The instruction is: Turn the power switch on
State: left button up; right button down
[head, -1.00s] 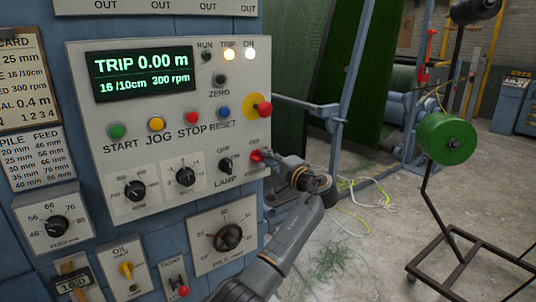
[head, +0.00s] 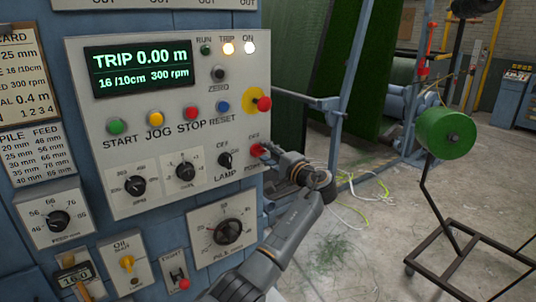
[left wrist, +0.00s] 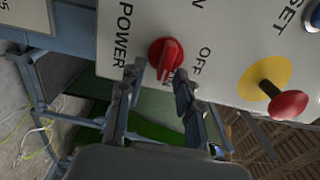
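My left gripper (head: 270,154) reaches the knob from the right. In the left wrist view its two fingers (left wrist: 158,78) are apart, one on each side of the knob's lower end, with gaps visible. I cannot tell whether they touch it. My right gripper is not in view.
The yellow-backed red mushroom button (head: 263,103) is just above the switch, and the lamp switch (head: 225,160) is to its left. The TRIP and ON lamps (head: 249,48) are lit. A green reel (head: 446,137) on a stand is at right, over open floor.

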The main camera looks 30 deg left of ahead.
pick_arm(q)
jog(key=v, duration=1.2)
dwell(0.3)
